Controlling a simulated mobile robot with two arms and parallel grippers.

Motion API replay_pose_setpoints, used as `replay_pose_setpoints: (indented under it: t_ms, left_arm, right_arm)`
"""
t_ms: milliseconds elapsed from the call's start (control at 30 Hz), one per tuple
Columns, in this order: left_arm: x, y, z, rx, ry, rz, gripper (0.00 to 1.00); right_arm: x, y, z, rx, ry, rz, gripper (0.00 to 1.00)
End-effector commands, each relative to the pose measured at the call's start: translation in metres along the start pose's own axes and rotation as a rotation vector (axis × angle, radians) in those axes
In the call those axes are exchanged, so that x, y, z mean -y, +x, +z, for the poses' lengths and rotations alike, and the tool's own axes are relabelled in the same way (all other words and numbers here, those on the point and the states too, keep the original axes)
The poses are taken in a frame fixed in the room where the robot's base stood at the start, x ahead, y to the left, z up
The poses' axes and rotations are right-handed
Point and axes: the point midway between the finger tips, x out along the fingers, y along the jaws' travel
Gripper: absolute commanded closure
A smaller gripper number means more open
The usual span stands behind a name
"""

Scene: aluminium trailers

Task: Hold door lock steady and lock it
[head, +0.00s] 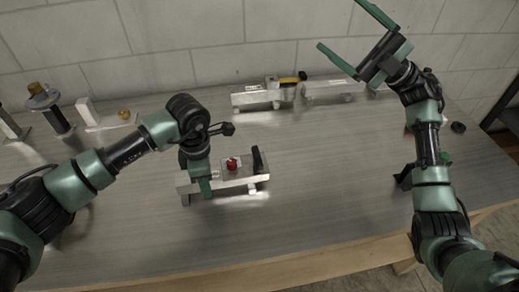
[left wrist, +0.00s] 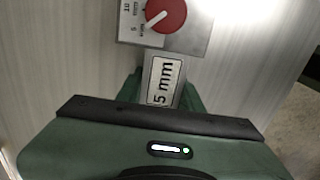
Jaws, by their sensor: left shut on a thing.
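The door lock is an aluminium bar (head: 232,183) on the table, with a red knob (head: 232,164) on a grey plate and an upright black lever (head: 258,160) at its right end. My left gripper (head: 204,190) points down and is shut on the bar's left part. In the left wrist view its green fingers straddle the bar by a "5 mm" label (left wrist: 163,82). The red knob also shows there (left wrist: 166,14), with a white pointer slanting to lower left; the plate's small print is hard to read. My right gripper (head: 338,22) is open, empty and raised at upper right, away from the lock.
Another aluminium assembly (head: 257,98) with a black and yellow handle (head: 290,79) lies near the wall. A post with a brass knob (head: 42,97) and a white fixture (head: 105,122) stand at the left.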

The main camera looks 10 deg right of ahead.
Motion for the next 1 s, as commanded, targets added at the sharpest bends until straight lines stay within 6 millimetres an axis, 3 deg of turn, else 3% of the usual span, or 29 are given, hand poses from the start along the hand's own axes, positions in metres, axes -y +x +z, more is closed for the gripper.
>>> replay_pose_setpoints:
  t_ms: [33,100,200,300,400,533,733,1000]
  left_arm:
    - [-0.001,0.000,0.000,0.000,-0.001,0.001,1.00]
    - [-0.001,0.000,0.000,0.000,-0.001,0.001,1.00]
    - [0.000,0.000,0.000,0.000,-0.001,0.001,1.00]
    - [0.000,0.000,0.000,0.000,-0.001,0.001,1.00]
    - [0.000,0.000,0.000,0.000,-0.001,0.001,1.00]
    - [0.000,0.000,0.000,0.000,-0.001,0.000,1.00]
    - [0.000,0.000,0.000,0.000,-0.001,0.000,1.00]
    - [0.000,0.000,0.000,0.000,0.000,0.000,1.00]
  right_arm:
    - [0.018,0.030,-0.010,-0.063,-0.119,-0.118,0.13]
    - [0.050,0.060,-0.022,-0.158,-0.294,-0.281,0.13]
    - [0.096,0.087,-0.037,-0.326,-0.545,-0.498,0.13]
    - [0.138,0.095,-0.047,-0.527,-0.786,-0.697,0.13]
    - [0.172,0.086,-0.051,-0.758,-1.002,-0.878,0.13]
    - [0.198,0.062,-0.044,-1.062,-1.211,-1.068,0.13]
    - [0.207,0.026,-0.031,-1.415,-1.356,-1.233,0.13]
    - [0.219,0.010,-0.024,-1.544,-1.381,-1.277,0.13]
